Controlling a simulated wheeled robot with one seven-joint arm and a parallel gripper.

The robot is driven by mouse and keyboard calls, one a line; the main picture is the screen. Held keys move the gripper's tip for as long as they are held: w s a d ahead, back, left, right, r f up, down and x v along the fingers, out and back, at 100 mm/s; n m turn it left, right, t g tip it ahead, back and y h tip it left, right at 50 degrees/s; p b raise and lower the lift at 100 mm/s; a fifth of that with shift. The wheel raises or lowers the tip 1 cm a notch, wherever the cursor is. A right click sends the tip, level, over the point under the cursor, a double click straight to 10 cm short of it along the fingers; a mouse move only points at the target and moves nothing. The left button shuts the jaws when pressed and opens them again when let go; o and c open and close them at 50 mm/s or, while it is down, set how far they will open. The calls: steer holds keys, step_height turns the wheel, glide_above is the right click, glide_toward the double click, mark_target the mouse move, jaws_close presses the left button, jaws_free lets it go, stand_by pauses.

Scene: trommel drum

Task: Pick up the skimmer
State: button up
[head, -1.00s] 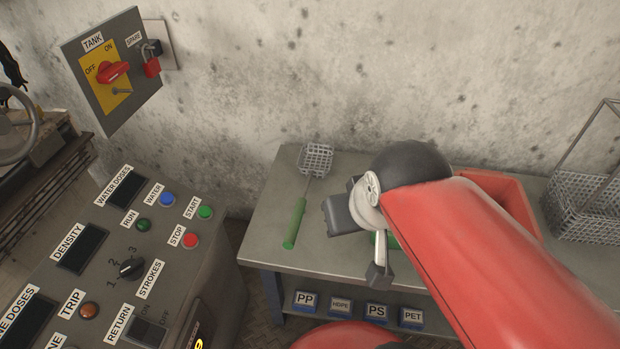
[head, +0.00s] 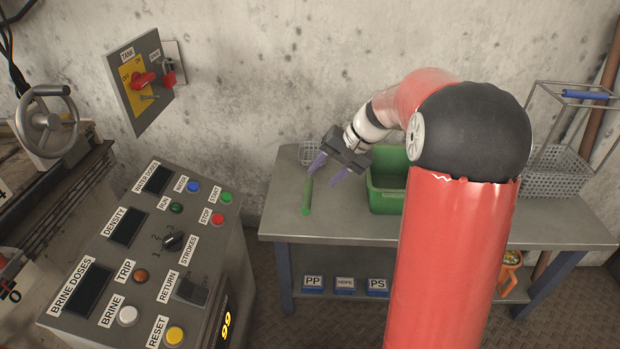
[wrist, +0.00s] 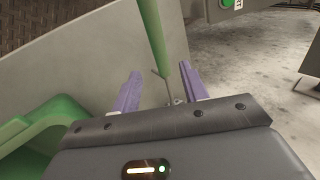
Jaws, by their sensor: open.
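The skimmer (head: 307,196) lies on the grey metal bench near its left end, with a green handle toward the front and a wire mesh basket toward the wall. My gripper (head: 328,172) is open above the bench, its purple fingers pointing down by the skimmer, one finger close to the top of the handle. In the wrist view the green handle (wrist: 152,38) runs down between the two spread fingers of my gripper (wrist: 158,92). The thin shaft shows below it; the mesh basket is hidden there behind the gripper body.
A green bin (head: 385,195) stands on the bench (head: 345,228) just right of my gripper. A wire basket (head: 555,178) with a blue handle stands farther right. The control console (head: 215,250) is at the left, and the concrete wall (head: 290,70) is behind.

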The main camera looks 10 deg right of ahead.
mark_target(311, 188)
steer(key=x, duration=0.7)
steer(key=shift+a+f, duration=0.25)
steer(key=shift+f, duration=0.05)
jaws_close()
